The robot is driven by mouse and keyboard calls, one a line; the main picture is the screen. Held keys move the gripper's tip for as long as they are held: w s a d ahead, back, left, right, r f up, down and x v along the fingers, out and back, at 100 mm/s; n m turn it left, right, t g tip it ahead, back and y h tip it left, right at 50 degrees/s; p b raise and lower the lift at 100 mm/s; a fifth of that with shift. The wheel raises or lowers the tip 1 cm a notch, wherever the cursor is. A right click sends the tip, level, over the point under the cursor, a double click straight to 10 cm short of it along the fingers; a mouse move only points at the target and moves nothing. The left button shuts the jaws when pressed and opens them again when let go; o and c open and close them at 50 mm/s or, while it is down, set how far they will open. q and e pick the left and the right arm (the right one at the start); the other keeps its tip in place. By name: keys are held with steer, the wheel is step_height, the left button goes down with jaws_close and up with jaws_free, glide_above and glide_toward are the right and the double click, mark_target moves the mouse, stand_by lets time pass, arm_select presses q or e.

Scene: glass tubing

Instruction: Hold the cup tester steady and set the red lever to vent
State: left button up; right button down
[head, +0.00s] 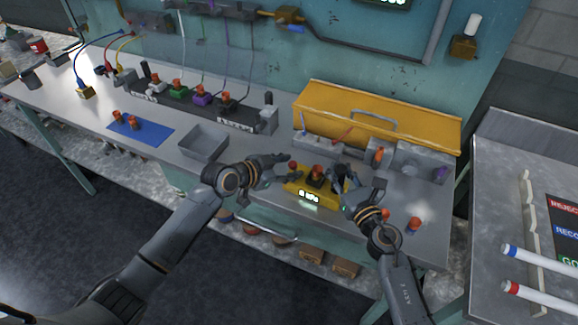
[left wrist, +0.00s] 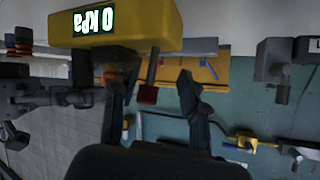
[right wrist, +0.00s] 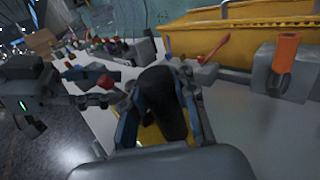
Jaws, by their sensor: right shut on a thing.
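The yellow cup tester (head: 298,187) sits near the table's front edge, its lit display reading 0 kPa. It shows upside down in the left wrist view (left wrist: 150,22). The red lever (head: 293,164) is at its left side; its red knob (left wrist: 148,95) shows between my left fingers. My left gripper (head: 284,171) is open around the lever, with a gap visible beside the knob. My right gripper (head: 340,178) is shut on the tester's dark upright cylinder (right wrist: 163,103), at the tester's right side.
An orange-yellow toolbox (head: 380,115) stands behind, with grey fixtures before it. A grey tray (head: 203,142) and a blue mat (head: 140,129) with orange-red pieces lie to the left. Orange-red pieces (head: 414,223) stand to the right of my right gripper.

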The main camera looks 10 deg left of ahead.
arm_select(q)
steer(key=shift+s+d+r, duration=0.1)
steer(key=shift+r, duration=0.05)
arm_select(e)
steer(key=shift+a, duration=0.1)
arm_select(q)
steer(key=shift+s+a+r, duration=0.15)
steer(key=shift+s+a, duration=0.05)
arm_select(e)
steer(key=shift+s+a, duration=0.1)
steer(key=shift+a, duration=0.05)
arm_select(q)
steer(key=v, duration=1.1)
steer(key=shift+a, duration=0.15)
arm_select(e)
steer(key=c, duration=1)
jaws_free()
